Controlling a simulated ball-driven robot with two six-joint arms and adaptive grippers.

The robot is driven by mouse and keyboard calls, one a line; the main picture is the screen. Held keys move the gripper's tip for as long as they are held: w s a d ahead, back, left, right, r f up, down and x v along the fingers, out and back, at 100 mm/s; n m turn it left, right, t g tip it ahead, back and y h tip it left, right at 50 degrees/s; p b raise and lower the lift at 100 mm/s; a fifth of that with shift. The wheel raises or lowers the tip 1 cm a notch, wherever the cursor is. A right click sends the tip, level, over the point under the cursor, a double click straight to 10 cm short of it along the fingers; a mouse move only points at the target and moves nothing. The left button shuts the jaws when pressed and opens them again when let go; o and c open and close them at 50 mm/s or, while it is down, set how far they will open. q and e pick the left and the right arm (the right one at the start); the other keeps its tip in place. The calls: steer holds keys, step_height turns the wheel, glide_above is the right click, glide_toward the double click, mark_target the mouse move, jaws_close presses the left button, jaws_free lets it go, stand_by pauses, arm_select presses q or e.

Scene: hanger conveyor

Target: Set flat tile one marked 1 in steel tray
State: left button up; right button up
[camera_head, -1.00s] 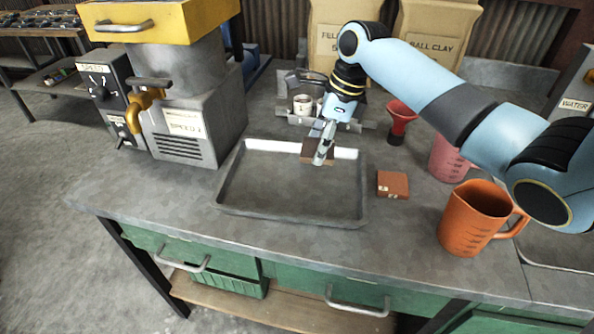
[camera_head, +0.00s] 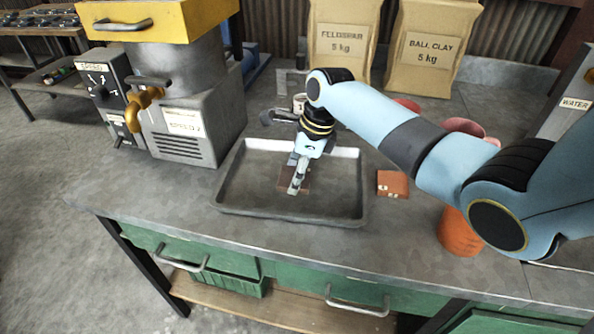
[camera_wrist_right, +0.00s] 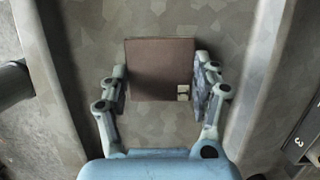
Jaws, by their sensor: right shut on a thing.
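My right gripper (camera_head: 296,186) is shut on a flat brown tile (camera_wrist_right: 160,68), one finger on each side edge. The tile lies level within the outline of the steel tray (camera_head: 235,190), near its middle. I cannot tell whether the tile touches the tray floor. A small pale mark (camera_wrist_right: 183,92) sits at one corner of the tile; its number is too small to read. In the head view the gripper hides most of the tile. My left gripper is in neither view.
A second reddish tile (camera_head: 392,184) with pale marks lies on the bench right of the tray. An orange jug (camera_head: 458,236) stands further right, partly behind my arm. A grey machine (camera_head: 200,125) stands left of the tray. Paper bags (camera_head: 425,50) stand behind.

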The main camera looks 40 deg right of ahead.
steer(key=o, duration=1.4)
steer(key=shift+r, duration=0.1)
steer(key=v, duration=1.2)
steer(key=shift+p, duration=0.4)
steer(key=shift+a, duration=0.1)
